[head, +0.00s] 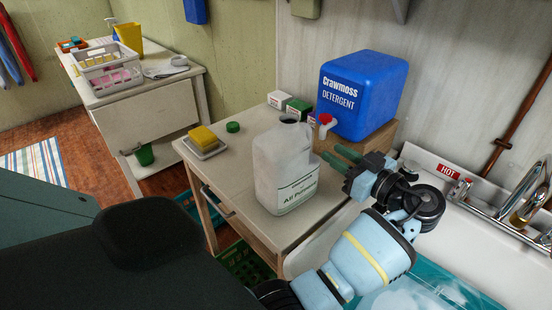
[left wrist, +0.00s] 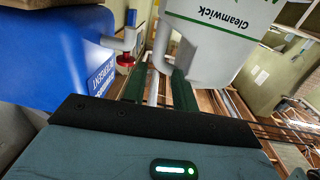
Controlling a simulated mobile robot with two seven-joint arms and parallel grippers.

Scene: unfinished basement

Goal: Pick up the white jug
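The white jug (head: 284,172) stands upright on the small wooden table, its cap off and a green-edged label on its front. In the left wrist view the jug (left wrist: 222,55) appears upside down at upper right. My left gripper (head: 334,157) is just right of the jug, its green fingers pointing at it. In the left wrist view my gripper (left wrist: 158,88) has its fingers apart, with a pale upright bar, seemingly the jug's handle (left wrist: 162,45), showing between them. I cannot tell whether the fingers touch it. My right gripper is not in view.
A blue detergent container (head: 362,95) with a red tap stands on a wooden block behind the gripper. Small boxes (head: 290,104), a green cap (head: 233,127) and a yellow sponge (head: 203,137) on a dish share the table (head: 228,160). A sink (head: 460,235) is at right.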

